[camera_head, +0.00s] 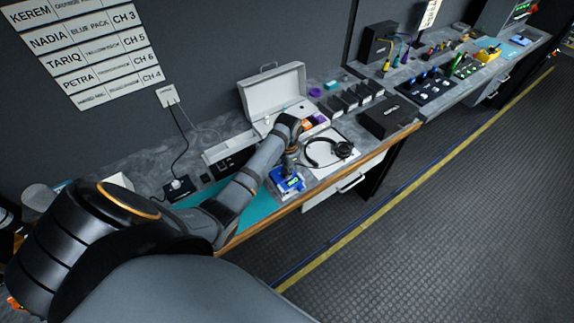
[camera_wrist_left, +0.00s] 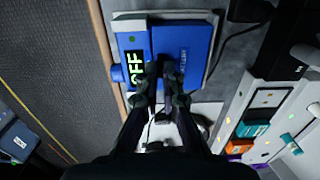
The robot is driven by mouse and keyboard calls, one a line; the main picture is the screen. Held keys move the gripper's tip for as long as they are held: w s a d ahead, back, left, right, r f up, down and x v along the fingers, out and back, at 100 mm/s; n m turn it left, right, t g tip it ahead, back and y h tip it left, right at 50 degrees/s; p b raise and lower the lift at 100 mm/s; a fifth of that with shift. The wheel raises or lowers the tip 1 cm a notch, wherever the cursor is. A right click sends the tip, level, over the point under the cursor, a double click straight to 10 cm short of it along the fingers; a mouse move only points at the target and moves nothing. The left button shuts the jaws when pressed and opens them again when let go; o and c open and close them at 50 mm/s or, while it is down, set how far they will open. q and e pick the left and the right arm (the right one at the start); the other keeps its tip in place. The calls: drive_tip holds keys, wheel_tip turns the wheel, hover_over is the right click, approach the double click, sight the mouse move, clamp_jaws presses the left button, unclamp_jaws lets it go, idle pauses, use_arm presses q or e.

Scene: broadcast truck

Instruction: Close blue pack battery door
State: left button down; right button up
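The blue pack (camera_head: 287,183) lies on the bench at the front edge, under my left gripper (camera_head: 290,163). In the left wrist view the blue pack (camera_wrist_left: 126,27) shows a dark display reading OFF in green and a round blue knob on its left side. A blue panel with dark lettering, seemingly the battery door (camera_wrist_left: 185,42), covers its right part. My left gripper (camera_wrist_left: 161,70) points at the seam between display and panel, its two dark fingers close together. Whether they touch the panel or are fully shut is unclear. My right gripper is not in view.
Black headphones (camera_head: 329,152) lie on a white sheet just right of the pack. An open white case (camera_head: 273,91) stands behind. Black boxes (camera_head: 388,118) stand further right. A cable and a charger (camera_head: 179,187) are on the left. The floor in front is clear.

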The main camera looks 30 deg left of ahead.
use_arm(q)
drive_tip(key=c, duration=1.5)
unclamp_jaws()
wheel_tip(320, 180, up, 7)
drive_tip(key=shift+r, duration=0.2)
